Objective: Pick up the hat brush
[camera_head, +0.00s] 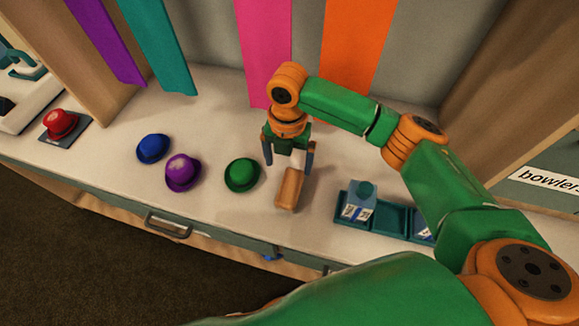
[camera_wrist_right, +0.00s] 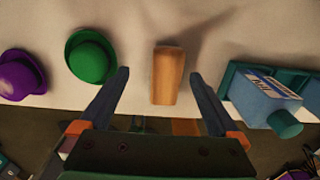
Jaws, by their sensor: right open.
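The hat brush (camera_head: 289,189) shows as a wooden block on the white counter, right of the green hat. In the right wrist view the brush (camera_wrist_right: 168,76) stands out between and beyond my fingers. My right gripper (camera_head: 289,160) is open above the brush, with its fingers apart to either side. The right wrist view shows the same open gripper (camera_wrist_right: 160,82) with nothing held; I cannot tell how far above the brush it is. My left gripper is not in view.
Green (camera_head: 242,174), purple (camera_head: 183,171) and blue (camera_head: 153,148) hats stand left of the brush. A red hat (camera_head: 60,123) sits on a dark pad at the far left. A teal tray (camera_head: 395,217) holding a blue bottle (camera_head: 360,205) is close on the right.

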